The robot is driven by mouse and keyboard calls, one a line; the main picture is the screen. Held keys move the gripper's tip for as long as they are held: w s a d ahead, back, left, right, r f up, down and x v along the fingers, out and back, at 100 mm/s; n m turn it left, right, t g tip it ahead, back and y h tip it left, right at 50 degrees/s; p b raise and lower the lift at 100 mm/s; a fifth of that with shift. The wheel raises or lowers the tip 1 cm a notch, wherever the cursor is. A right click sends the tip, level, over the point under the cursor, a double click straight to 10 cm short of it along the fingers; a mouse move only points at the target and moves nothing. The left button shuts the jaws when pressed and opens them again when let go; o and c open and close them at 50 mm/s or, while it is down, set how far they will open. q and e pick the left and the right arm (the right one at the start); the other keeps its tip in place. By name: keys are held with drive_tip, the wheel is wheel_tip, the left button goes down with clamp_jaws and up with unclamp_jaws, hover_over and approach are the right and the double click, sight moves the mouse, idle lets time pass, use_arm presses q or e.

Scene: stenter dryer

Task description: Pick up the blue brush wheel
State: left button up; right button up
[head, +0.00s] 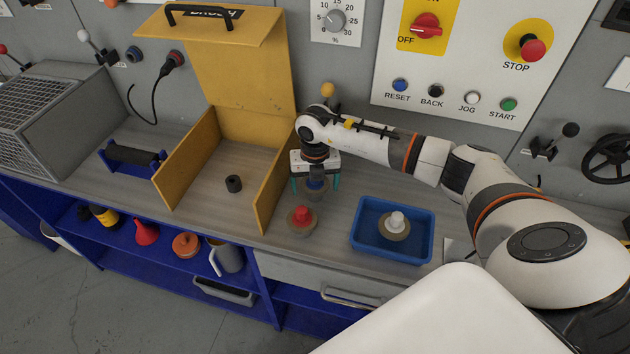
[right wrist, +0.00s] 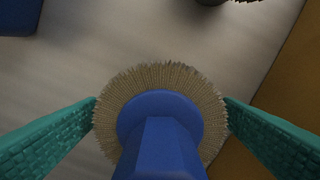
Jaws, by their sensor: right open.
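The blue brush wheel (head: 316,184) stands on the grey worktop just right of the yellow box's side panel. It has a blue hub and a ring of tan bristles. In the right wrist view the blue brush wheel (right wrist: 160,135) fills the lower middle, hub toward the camera. My right gripper (head: 316,184) is open above and around it, with one teal finger on each side. In the right wrist view the fingers of the right gripper (right wrist: 160,110) lie at either side of the bristles. Whether they touch is hard to tell. My left gripper is out of view.
A red brush wheel (head: 301,222) stands just in front. A white-hubbed brush wheel (head: 396,226) lies in a blue tray (head: 363,246) to the right. A control panel (head: 480,60) is behind.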

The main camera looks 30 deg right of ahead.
drive_tip(key=c, duration=1.1)
drive_tip(key=shift+o, duration=0.2)
drive_tip(key=shift+r, duration=0.15)
